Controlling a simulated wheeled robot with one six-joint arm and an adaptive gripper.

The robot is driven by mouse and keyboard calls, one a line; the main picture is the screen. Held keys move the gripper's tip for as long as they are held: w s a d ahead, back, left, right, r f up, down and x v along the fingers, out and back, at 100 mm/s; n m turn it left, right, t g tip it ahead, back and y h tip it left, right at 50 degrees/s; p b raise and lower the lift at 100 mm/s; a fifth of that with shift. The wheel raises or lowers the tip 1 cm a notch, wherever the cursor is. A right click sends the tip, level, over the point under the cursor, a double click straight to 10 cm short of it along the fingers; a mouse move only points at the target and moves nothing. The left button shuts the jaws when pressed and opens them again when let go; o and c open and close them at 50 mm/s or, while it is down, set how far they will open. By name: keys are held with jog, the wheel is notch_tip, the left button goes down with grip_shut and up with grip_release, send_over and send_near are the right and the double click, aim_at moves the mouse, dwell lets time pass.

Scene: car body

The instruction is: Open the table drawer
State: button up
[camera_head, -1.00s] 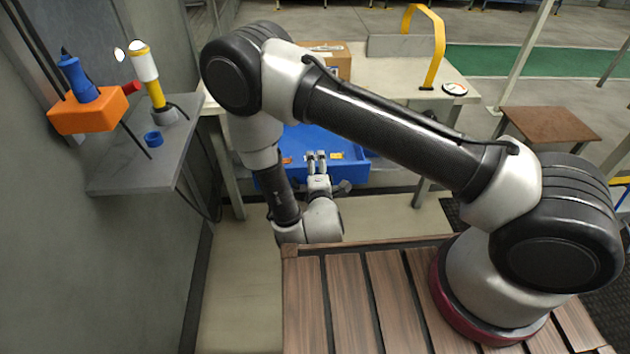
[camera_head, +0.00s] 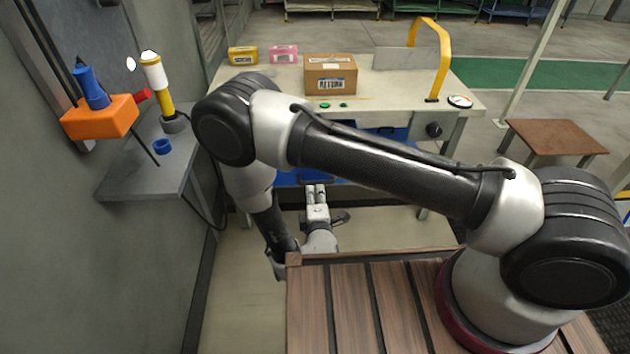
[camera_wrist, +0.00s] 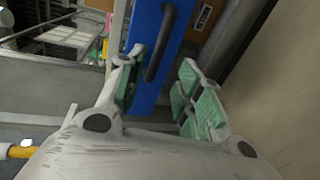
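The blue table drawer (camera_head: 290,179) shows below my forearm, under the table top. Its dark handle (camera_head: 315,181) is just beyond my gripper (camera_head: 315,190). My arm hides much of the drawer, so I cannot tell how far it is out. In the wrist view, the blue drawer front (camera_wrist: 178,75) carries a black bar handle (camera_wrist: 160,42). My gripper (camera_wrist: 165,88) is open, its green-padded fingers apart and empty. The handle appears between and beyond the fingertips, nearer the left one; I cannot tell whether they touch.
The table (camera_head: 385,87) carries a cardboard box (camera_head: 330,74), yellow and pink boxes and a yellow arch (camera_head: 440,60). A grey wall shelf (camera_head: 150,175) with tools stands at the left. A brown side table (camera_head: 555,135) is at the right. Floor is clear before the table.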

jog(key=x, duration=0.7)
jog(key=shift+w+r, duration=0.2)
jog(key=shift+w, duration=0.25)
grip_shut()
